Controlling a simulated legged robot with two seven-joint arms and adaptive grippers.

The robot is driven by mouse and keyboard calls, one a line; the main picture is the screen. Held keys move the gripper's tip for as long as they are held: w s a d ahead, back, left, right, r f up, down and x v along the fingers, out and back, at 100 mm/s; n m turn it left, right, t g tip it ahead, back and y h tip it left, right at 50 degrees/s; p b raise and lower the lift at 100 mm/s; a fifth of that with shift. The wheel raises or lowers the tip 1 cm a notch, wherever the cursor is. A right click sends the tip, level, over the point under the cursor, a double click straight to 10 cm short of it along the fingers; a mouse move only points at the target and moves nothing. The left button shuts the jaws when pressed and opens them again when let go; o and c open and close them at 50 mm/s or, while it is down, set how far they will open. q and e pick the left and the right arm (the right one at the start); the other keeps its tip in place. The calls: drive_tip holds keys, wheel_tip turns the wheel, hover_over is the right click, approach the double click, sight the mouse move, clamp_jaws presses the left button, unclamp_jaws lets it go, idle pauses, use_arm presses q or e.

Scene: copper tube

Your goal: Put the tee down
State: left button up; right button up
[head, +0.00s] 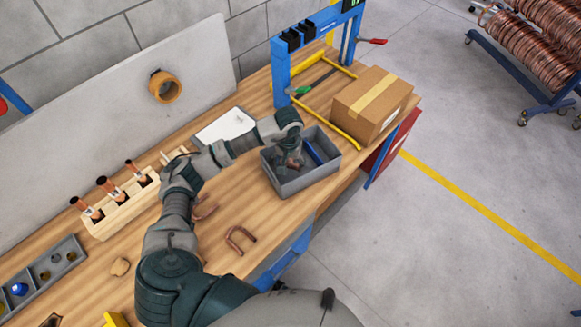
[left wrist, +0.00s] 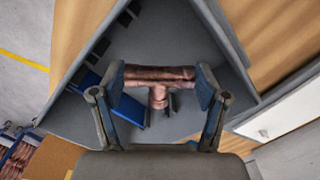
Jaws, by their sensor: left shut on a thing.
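The tee (left wrist: 159,76) is a copper T-shaped fitting, seen in the left wrist view between the two fingers of my left gripper (left wrist: 160,88). The gripper is shut on the ends of its straight run, and its branch points toward the bottom of the picture. In the head view my left gripper (head: 289,160) reaches down into the grey bin (head: 318,178). The tee is mostly hidden there by the gripper. Whether it touches the bin floor cannot be told. My right gripper is not in view.
A blue object (head: 314,153) lies in the bin. A cardboard box (head: 372,104) and a blue frame (head: 282,75) stand behind it. A wooden rack (head: 122,204) with copper pieces is at left. Copper U-bends (head: 240,240) lie on the bench, whose front edge is close to the bin.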

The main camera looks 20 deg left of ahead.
sight(290, 177)
use_arm(q)
drive_tip(key=shift+w+d+f, duration=0.1)
drive_tip(key=shift+d+f, duration=0.05)
drive_tip(key=shift+f, duration=0.3)
drive_tip(key=shift+w+d+f, duration=0.1)
drive_tip(key=shift+d+f, duration=0.05)
drive_tip(key=shift+f, duration=0.3)
drive_tip(key=f, duration=0.3)
drive_tip(key=shift+s+d+p, duration=0.1)
drive_tip(key=shift+s+p, duration=0.1)
drive_tip(key=shift+p, duration=0.15)
drive_tip(key=shift+f, duration=0.2)
drive_tip(key=shift+w+a+f, duration=0.1)
drive_tip(key=shift+a, duration=0.25)
drive_tip(key=o, duration=0.9)
drive_tip(key=shift+a, duration=0.1)
drive_tip(key=shift+d, duration=0.2)
